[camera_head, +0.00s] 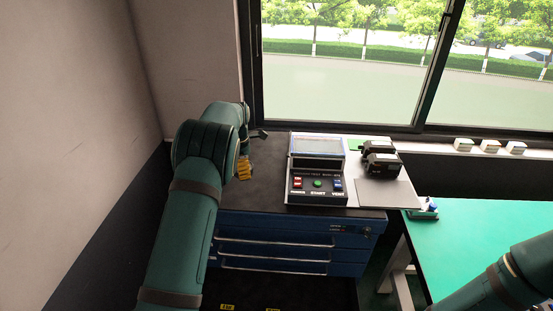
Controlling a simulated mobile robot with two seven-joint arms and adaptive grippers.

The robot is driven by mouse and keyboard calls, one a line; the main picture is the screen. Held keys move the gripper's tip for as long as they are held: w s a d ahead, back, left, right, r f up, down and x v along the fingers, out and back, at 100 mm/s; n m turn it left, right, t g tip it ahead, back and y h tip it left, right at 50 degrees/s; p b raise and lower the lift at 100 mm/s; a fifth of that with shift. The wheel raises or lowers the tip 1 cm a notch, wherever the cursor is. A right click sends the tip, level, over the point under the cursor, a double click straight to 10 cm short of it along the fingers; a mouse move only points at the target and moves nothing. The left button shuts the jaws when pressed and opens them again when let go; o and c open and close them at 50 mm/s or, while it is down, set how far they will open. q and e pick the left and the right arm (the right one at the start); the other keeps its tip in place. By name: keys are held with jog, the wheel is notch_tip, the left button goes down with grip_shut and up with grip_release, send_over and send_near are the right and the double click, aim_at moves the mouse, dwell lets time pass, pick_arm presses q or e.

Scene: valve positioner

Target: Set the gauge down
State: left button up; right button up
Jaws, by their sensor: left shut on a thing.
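My left arm reaches over the left part of the cabinet top, and its wrist and forearm hide most of my left gripper (244,146). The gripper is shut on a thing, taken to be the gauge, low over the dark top. A small yellow-orange ribbed piece (244,168) shows just below the wrist; I cannot tell whether it is part of the gauge. A small dark piece (259,134) sticks out to the right of the wrist. The gauge's face is not visible. My right gripper is out of view; only my right arm shows at lower right.
A test console (317,170) with a screen and coloured buttons stands on the blue drawer cabinet (285,238). Right of it, black devices (381,165) stand by a grey plate (385,193). Several small boxes (490,146) line the sill. A green table (485,230) is at right.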

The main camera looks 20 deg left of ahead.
aim_at(244, 194)
pick_arm(q)
jog(key=shift+w+a+r, duration=0.1)
jog(key=shift+w+r, duration=0.05)
jog(key=shift+w, duration=0.05)
jog(key=shift+f+p, duration=0.3)
jog(key=shift+f, duration=4.6)
jog(key=shift+f, duration=0.1)
jog(key=o, duration=1.3)
notch_tip(244, 194, up, 12)
jog(key=shift+r, duration=0.1)
